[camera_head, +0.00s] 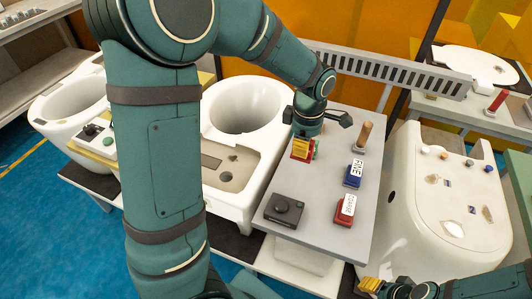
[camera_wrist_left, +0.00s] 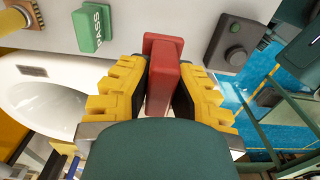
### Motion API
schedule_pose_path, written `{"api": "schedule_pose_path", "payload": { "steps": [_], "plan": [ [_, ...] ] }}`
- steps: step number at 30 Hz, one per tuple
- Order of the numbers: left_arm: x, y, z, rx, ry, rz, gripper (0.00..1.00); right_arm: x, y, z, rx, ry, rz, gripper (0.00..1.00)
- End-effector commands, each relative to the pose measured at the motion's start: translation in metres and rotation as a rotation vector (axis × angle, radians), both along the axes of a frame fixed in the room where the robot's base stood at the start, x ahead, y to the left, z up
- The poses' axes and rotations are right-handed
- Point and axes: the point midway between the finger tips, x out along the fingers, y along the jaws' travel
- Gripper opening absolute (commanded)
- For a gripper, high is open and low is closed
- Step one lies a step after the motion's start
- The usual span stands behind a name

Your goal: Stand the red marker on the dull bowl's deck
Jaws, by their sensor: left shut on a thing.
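My left gripper (camera_head: 302,147) is over the left edge of the grey table, beside the middle bowl. In the left wrist view (camera_wrist_left: 158,95) its yellow fingers are shut on the red marker (camera_wrist_left: 163,82), a block with a wider base. Whether that base touches the table is unclear. In the head view the fingers mostly hide the marker. The middle white bowl (camera_head: 266,110) has a flat deck (camera_head: 238,160) with a grey patch and an opening. Which bowl is the dull one is unclear. My right gripper (camera_head: 372,285) is low at right; its opening is unclear.
On the grey table (camera_head: 335,215) stand a black knob box (camera_head: 285,208), a blue FINE block (camera_head: 353,174), a red COARSE block (camera_head: 345,210) and a wooden cylinder (camera_head: 364,135). A green PASS block (camera_wrist_left: 92,27) is near the gripper. Another white fixture (camera_head: 415,185) stands right.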

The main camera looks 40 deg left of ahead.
Motion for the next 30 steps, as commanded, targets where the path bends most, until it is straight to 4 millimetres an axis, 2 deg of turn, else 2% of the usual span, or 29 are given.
{"api": "schedule_pose_path", "payload": {
  "steps": [8,30],
  "plan": [
    [-0.001,0.01,0.002,-0.001,0.004,0.003,0.0,0.0,0.0,0.004,0.0,-0.001,-0.001,0.47],
    [-0.022,0.104,-0.01,-0.005,0.015,0.004,0.0,0.007,-0.001,0.038,-0.004,-0.016,-0.015,0.47]
  ]
}}
